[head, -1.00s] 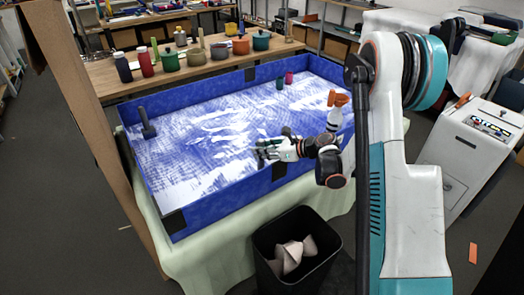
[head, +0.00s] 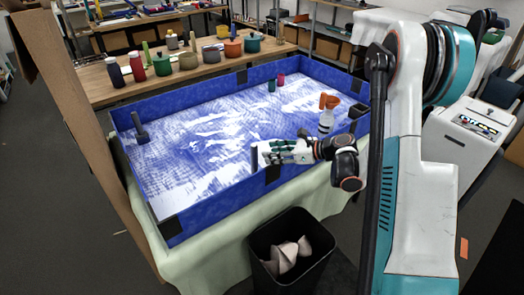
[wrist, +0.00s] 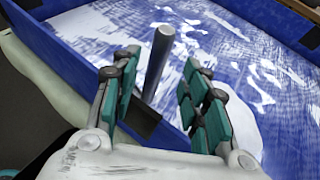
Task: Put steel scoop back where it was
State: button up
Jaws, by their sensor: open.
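A dark grey, upright cylindrical handle (wrist: 158,62) stands between my open fingers in the wrist view, a little beyond the fingertips. It looks like a scoop's handle, but its lower end is hidden, so I cannot tell for sure. In the head view a short dark upright piece (head: 254,157) shows at my fingertips. My gripper (head: 272,152) is open and empty, low above the front wall of the blue-walled tray (head: 215,212). It also shows in the wrist view (wrist: 160,98). Another dark tool with an upright handle (head: 141,131) stands at the tray's left end.
Pots stand on the wooden table (head: 110,92) behind. A black bin (head: 292,258) stands in front.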

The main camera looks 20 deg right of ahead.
jog(key=shift+p+v, duration=0.3)
jog(key=shift+v, duration=1.7)
